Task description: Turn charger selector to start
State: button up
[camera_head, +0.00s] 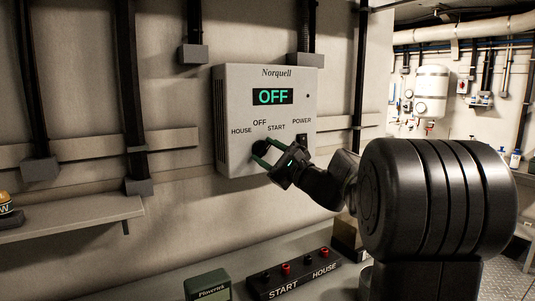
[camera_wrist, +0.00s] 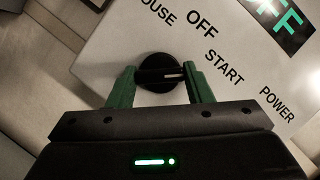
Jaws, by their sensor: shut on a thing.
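The charger selector is a round black knob (camera_head: 261,150) on the front of the white Norquell box (camera_head: 241,104), below the words HOUSE, OFF and START. It also shows in the wrist view (camera_wrist: 158,60), with a grip bar across its face and a white mark on the bar's right end. That mark points right in the wrist view, roughly toward the word START. The green display (camera_head: 273,97) reads OFF. My gripper (camera_wrist: 158,74) has its green fingers on either side of the knob, shut on the bar.
A dark rocker switch (camera_head: 302,142) sits under POWER, right of the knob. Below, a bench holds a black terminal block (camera_head: 292,274) marked START and HOUSE, and a green Ploverix box (camera_head: 207,285). Cable conduits (camera_head: 130,80) run down the wall to the left.

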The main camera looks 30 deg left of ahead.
jog(key=o, duration=1)
jog(key=b+v, duration=0.1)
jog(key=v, duration=1.3)
jog(key=shift+a, duration=0.1)
jog(key=p+x, duration=0.1)
jog(key=x, duration=1.3)
